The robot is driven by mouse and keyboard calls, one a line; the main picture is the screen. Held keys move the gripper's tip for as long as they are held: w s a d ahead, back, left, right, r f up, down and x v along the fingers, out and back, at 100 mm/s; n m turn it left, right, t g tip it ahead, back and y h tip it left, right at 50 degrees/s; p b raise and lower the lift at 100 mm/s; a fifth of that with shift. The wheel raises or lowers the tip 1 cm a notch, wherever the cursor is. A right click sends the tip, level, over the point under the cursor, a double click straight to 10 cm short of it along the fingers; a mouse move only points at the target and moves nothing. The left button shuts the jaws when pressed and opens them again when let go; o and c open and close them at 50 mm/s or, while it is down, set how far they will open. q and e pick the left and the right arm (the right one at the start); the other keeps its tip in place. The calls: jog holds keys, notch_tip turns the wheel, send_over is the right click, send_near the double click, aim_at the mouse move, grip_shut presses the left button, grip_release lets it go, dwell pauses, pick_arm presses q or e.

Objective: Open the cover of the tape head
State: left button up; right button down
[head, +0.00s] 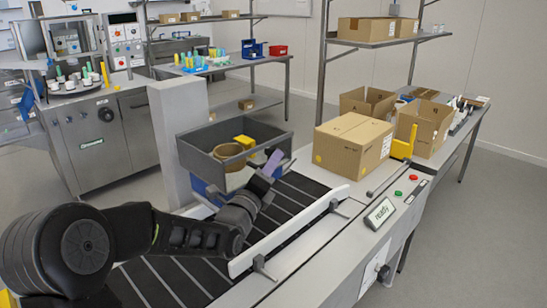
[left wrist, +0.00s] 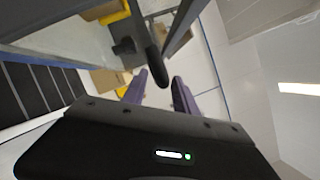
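A grey open-topped housing (head: 190,153) stands over the conveyor, and I take it for the tape head. It holds a brown tape roll (head: 222,152) and a yellow part (head: 243,141). I cannot tell which part is its cover. My left gripper (head: 271,163) is beside the housing's right end, above the belt. In the left wrist view, its two purple fingers (left wrist: 160,93) are apart, with nothing clearly held. A dark round-ended bar (left wrist: 150,55) shows just beyond the fingers; I cannot tell if it touches them. My right gripper is not in view.
The black conveyor belt (head: 165,275) runs under my left arm, with a white guide rail (head: 290,230) along it. A closed carton (head: 350,145) stands right of the housing. A control panel with buttons and a small sign (head: 379,213) is at right.

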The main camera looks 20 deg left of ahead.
pick_arm(q)
jog(key=shift+w+r, duration=0.1)
jog(key=shift+w, duration=0.55)
grip_shut()
dwell(1.0)
